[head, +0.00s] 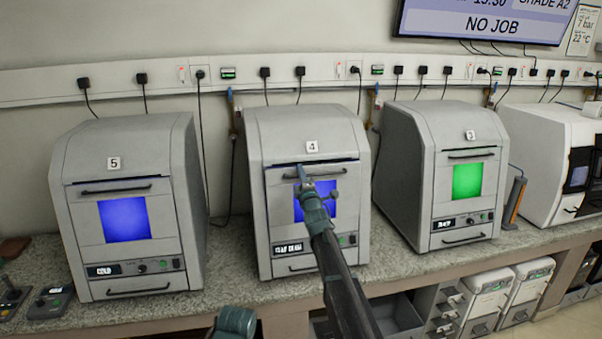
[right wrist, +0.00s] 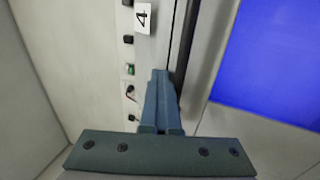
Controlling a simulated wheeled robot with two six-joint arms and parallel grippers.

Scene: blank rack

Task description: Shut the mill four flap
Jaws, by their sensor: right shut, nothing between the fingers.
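Mill four (head: 262,140) is the grey box in the middle of the bench, marked 4. Its flap (head: 275,215) is upright in the front, with a blue window and a dark handle along the top. A dark line shows above the flap; I cannot tell if it is fully closed. My right gripper (head: 302,173) is shut and empty, its tips at the handle near the flap's top. In the right wrist view the shut fingers (right wrist: 160,82) point beside the dark handle bar (right wrist: 186,45); contact is unclear.
Mill five (head: 80,215) with a blue window stands on the left. Mill three (head: 440,190) with a green window stands on the right. A white machine (head: 530,140) is at the far right. Drawers (head: 480,295) sit below the bench (head: 225,265).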

